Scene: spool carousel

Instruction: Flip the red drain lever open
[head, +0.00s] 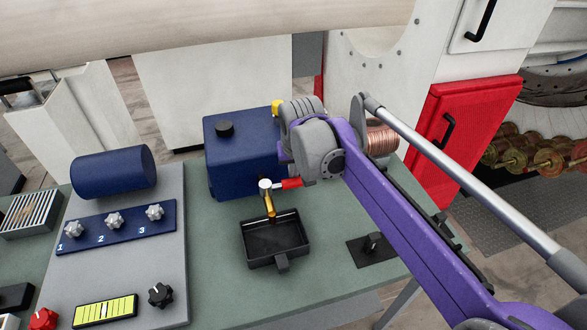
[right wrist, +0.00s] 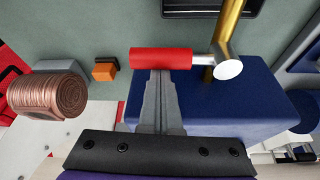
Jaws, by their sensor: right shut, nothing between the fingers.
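The red drain lever (head: 291,183) points to the right from a silver valve (head: 265,185) with a brass spout (head: 270,206), at the front of the blue tank (head: 240,150). In the right wrist view the red lever (right wrist: 160,58) lies sideways across the fingertips, with the round valve end (right wrist: 229,67) on its right. My right gripper (right wrist: 161,76) is shut and empty, its tips at the lever's side; I cannot tell whether they touch. In the head view my right arm hides the fingers. My left gripper is not in view.
A black tray (head: 262,254) stands below the spout on the green bench (head: 222,285). A copper spool (head: 381,139) is behind my right arm. A control panel with knobs (head: 115,222) and a blue cylinder (head: 113,172) are on the left. Bench to the tray's left is clear.

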